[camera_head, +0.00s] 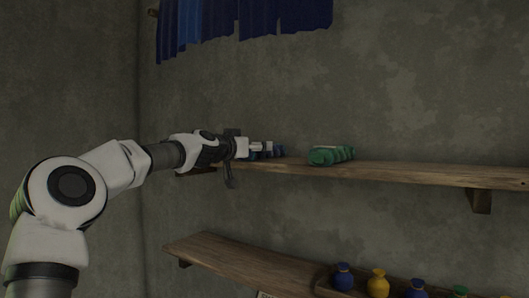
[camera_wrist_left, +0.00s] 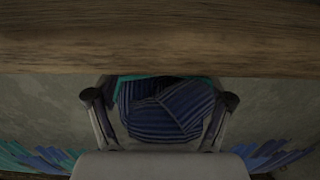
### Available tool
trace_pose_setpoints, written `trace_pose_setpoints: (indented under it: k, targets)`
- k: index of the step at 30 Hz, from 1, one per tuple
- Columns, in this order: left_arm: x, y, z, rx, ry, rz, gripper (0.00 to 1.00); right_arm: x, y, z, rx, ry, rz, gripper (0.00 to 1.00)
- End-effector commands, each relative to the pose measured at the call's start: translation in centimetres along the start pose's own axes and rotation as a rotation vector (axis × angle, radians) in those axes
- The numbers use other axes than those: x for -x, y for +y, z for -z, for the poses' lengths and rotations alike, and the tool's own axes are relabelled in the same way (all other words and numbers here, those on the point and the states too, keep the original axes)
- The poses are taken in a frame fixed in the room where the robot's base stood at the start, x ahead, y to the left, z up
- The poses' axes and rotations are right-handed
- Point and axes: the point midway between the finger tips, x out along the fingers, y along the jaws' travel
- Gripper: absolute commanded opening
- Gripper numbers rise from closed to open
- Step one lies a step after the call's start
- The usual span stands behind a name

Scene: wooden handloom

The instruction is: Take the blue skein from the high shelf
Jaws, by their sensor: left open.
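The blue skein (camera_head: 277,151) lies on the high shelf (camera_head: 420,172) near its left end, partly hidden behind my left gripper in the head view. In the left wrist view the striped blue skein (camera_wrist_left: 165,108) sits between the two fingers, with a bit of teal green showing behind it. My left gripper (camera_head: 262,148) reaches in from the left just above the shelf board. In the wrist view the gripper (camera_wrist_left: 160,98) is open, one finger on each side of the skein; I cannot tell whether they touch it. My right gripper is not in view.
A green skein (camera_head: 332,155) lies on the same shelf to the right. A lower shelf (camera_head: 240,262) below holds blue and yellow bottles (camera_head: 377,283). Blue cloth (camera_head: 240,20) hangs above. The shelf's wooden board (camera_wrist_left: 160,45) fills the top of the wrist view.

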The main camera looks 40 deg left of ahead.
Motion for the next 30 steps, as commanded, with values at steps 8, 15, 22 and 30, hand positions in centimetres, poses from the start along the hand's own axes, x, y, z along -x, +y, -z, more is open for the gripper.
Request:
trace_pose_setpoints:
  k: [8, 15, 22, 30]
  targets:
    - [0.0, 0.0, 0.1, 0.000, 0.000, 0.000, 0.07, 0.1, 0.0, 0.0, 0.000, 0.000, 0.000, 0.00]
    - [0.0, 0.0, 0.0, 0.001, -0.002, -0.001, 0.06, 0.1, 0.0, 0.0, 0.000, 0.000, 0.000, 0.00]
    - [0.0, 0.1, 0.4, 0.001, -0.003, -0.003, 0.06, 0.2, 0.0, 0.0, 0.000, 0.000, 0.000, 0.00]
    - [0.0, 0.0, 3.8, -0.003, 0.002, 0.001, 0.06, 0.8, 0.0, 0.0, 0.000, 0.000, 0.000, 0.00]
